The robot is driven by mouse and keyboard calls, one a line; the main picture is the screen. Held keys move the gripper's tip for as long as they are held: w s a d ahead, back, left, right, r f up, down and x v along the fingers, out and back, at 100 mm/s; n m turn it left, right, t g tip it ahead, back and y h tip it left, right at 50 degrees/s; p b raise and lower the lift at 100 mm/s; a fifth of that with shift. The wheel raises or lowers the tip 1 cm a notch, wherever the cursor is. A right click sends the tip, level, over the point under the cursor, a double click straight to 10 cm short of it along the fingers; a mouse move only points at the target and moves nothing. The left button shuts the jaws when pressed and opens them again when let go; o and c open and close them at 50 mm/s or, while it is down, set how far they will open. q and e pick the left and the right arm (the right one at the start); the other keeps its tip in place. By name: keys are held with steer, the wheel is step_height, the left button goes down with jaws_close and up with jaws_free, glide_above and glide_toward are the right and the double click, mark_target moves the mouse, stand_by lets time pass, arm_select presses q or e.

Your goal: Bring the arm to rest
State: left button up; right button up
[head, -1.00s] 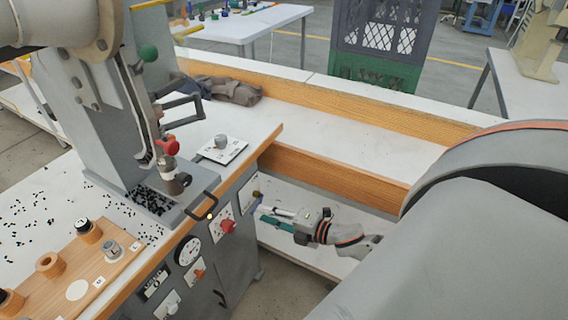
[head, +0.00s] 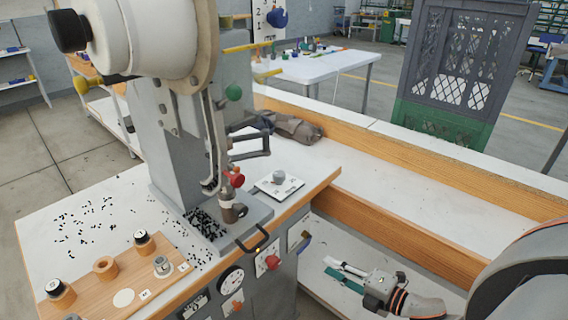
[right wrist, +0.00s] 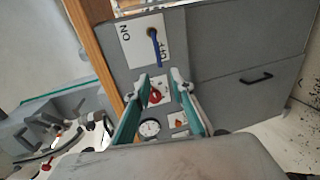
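My right gripper (head: 338,270) is low at the right of the press cabinet in the head view, beside its front panel and touching nothing that I can see. In the right wrist view its two green fingers (right wrist: 160,82) stand apart with nothing between them. Beyond them is the grey panel with a blue-levered switch (right wrist: 156,40), a red knob (right wrist: 155,97) and a dial gauge (right wrist: 150,127). The eyelet press (head: 172,150) stands on the white bench. My left gripper does not show in the head view.
A wooden board (head: 95,297) with several round pieces lies at the bench's front left. Small black eyelets are scattered on the bench top. A scale-like plate with a weight (head: 279,184) and a crumpled dark cloth (head: 290,127) are right of the press. The white ledge (head: 430,190) is clear.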

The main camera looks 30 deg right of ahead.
steer(key=s+a+f+m+g+h, duration=0.1)
steer(key=s+a+f+m+g, duration=0.1)
steer(key=s+a+f+m, duration=0.3)
steer(key=s+a+f+m+g+h, duration=0.1)
steer(key=s+a+f+m, duration=0.4)
steer(key=a+m, duration=0.7)
steer(key=shift+s+a+f+m+g+h+p, duration=0.25)
steer(key=shift+f+m+g+h+p, duration=0.25)
steer(key=shift+g, duration=0.2)
steer(key=shift+d, duration=0.1)
